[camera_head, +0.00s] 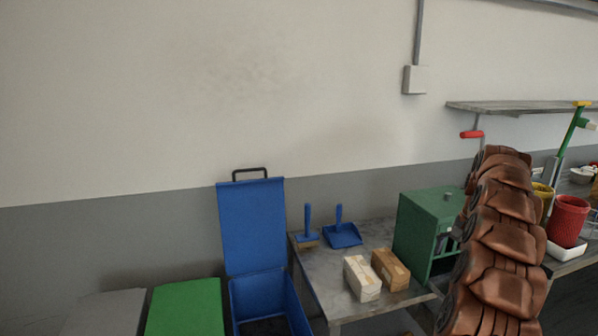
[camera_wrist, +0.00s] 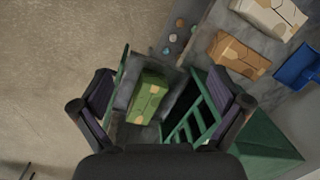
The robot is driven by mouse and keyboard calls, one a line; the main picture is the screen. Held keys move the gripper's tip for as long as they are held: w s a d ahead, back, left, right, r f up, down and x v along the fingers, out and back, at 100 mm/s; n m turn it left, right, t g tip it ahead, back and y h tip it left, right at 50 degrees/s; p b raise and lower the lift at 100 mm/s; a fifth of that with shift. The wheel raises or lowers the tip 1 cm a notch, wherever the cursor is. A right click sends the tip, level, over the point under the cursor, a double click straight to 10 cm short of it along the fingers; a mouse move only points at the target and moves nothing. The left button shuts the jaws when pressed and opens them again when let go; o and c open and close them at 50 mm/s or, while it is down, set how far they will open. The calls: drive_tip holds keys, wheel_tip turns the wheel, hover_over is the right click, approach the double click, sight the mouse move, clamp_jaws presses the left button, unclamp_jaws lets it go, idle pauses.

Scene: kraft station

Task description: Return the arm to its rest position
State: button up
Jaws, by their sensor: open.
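My gripper (camera_wrist: 158,105) is open in the wrist view, with one dark finger at each side. A green wrapped package (camera_wrist: 147,97) shows between and beyond the fingers, apart from both, on a grey surface of the green cabinet (camera_wrist: 265,145). A green slatted rack (camera_wrist: 192,122) is to its right. In the head view the green cabinet (camera_head: 418,232) stands on the bench, partly hidden by my brown arm. The gripper itself cannot be made out in the head view.
White (camera_head: 362,278) and tan (camera_head: 391,269) packages lie on the bench (camera_head: 325,275), left of the cabinet. A blue brush (camera_head: 307,228) and dustpan (camera_head: 341,234) are behind them. An open blue bin (camera_head: 252,225) stands left. Red (camera_head: 568,221) and yellow containers are right of the arm.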

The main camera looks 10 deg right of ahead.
drive_tip(key=s+a+r+n, duration=0.2)
drive_tip(key=s+a, duration=0.1)
drive_tip(key=a, duration=0.6)
drive_tip(key=s+a+r+n+g, duration=0.1)
drive_tip(key=s+a+r+n, duration=0.15)
drive_tip(key=a, duration=0.75)
drive_tip(key=s+a+r+n, duration=0.1)
drive_tip(key=s+a+n, duration=0.2)
drive_tip(key=a, duration=0.6)
drive_tip(key=s+a+f+n, duration=0.1)
drive_tip(key=s+a+f, duration=0.1)
drive_tip(key=s, duration=0.6)
drive_tip(key=s+a+f+n+h, duration=0.1)
drive_tip(key=s+a+f+n, duration=0.1)
drive_tip(key=s+a, duration=0.3)
drive_tip(key=s+a+f+n+g, duration=0.1)
drive_tip(key=s+a+f, duration=0.2)
drive_tip(key=s, duration=1)
drive_tip(key=shift+s+a+f+n, duration=0.25)
drive_tip(key=shift+a+n, duration=0.1)
drive_tip(key=shift+a, duration=0.1)
drive_tip(key=shift+c, duration=0.3)
